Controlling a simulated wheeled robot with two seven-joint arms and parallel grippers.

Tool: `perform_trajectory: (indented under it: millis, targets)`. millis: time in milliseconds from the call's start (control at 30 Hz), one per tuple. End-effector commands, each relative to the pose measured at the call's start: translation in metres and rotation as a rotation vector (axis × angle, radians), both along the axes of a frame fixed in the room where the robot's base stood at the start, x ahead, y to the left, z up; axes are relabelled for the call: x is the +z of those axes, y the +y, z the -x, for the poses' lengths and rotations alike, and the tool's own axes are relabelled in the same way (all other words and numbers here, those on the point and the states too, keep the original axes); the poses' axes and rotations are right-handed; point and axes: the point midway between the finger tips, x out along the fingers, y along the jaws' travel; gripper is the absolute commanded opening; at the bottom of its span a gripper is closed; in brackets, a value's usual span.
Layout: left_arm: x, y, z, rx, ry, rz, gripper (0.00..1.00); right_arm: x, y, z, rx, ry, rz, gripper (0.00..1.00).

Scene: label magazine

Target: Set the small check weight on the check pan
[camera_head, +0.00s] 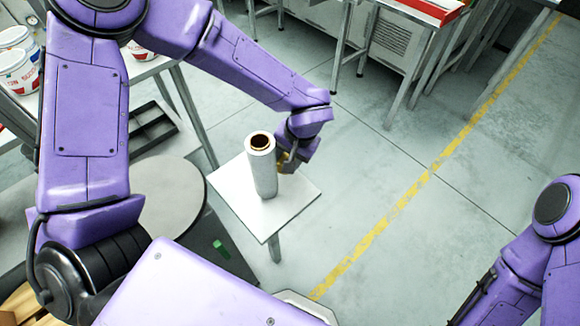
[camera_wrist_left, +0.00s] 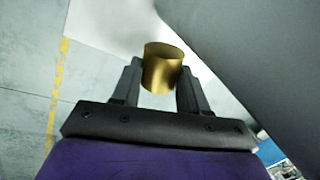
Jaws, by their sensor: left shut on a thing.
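My left gripper (camera_wrist_left: 160,82) is shut on a small brass-coloured cylinder, the check weight (camera_wrist_left: 162,66), which sits between the two dark fingers in the left wrist view. In the head view my left gripper (camera_head: 287,162) is beside the right side of a white roll, over a small square white table, and only a bit of brass shows there. I cannot make out a check pan for certain in either view. My right arm shows at the right edge of the head view, but its gripper is out of frame.
The upright white roll (camera_head: 262,170) stands on the square white table (camera_head: 285,208), close to the left gripper; a large grey surface fills the right of the wrist view. A round grey top (camera_head: 165,200) is to the left. Tubs (camera_head: 18,72) stand upper left. Open floor lies right.

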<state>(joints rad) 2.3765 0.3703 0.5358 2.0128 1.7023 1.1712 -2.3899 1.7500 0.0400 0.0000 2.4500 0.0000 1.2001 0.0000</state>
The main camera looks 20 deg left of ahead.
Motion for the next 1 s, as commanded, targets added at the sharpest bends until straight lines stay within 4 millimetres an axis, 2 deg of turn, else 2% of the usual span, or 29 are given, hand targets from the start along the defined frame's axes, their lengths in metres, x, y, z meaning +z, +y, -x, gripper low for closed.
perform_trajectory:
  millis: [100,167,500,533,600,900,1000]
  targets:
    - [-0.021,-0.007,0.006,-0.004,0.002,-0.003,0.0,-0.003,0.0,0.0,0.0,0.0,0.0,0.0]
    - [-0.026,-0.009,0.008,-0.001,0.001,-0.002,0.0,-0.003,0.0,0.0,0.0,0.0,0.0,0.0]
    - [-0.029,-0.01,0.008,0.0,0.001,0.0,0.0,-0.002,0.0,0.0,0.0,0.0,0.0,0.0]
    - [-0.03,-0.01,0.009,0.0,0.002,0.0,0.47,-0.002,0.0,0.0,0.0,0.0,0.0,0.0]
    - [-0.03,-0.01,0.008,0.0,0.001,0.0,0.69,-0.002,0.0,0.0,0.0,0.0,0.0,0.0]
    - [-0.029,-0.01,0.008,0.0,0.0,-0.001,0.69,-0.003,0.0,0.0,0.0,0.0,0.0,0.0]
    - [-0.018,-0.012,0.007,0.001,-0.002,0.0,0.69,-0.002,0.0,0.0,0.0,0.0,0.0,0.0]
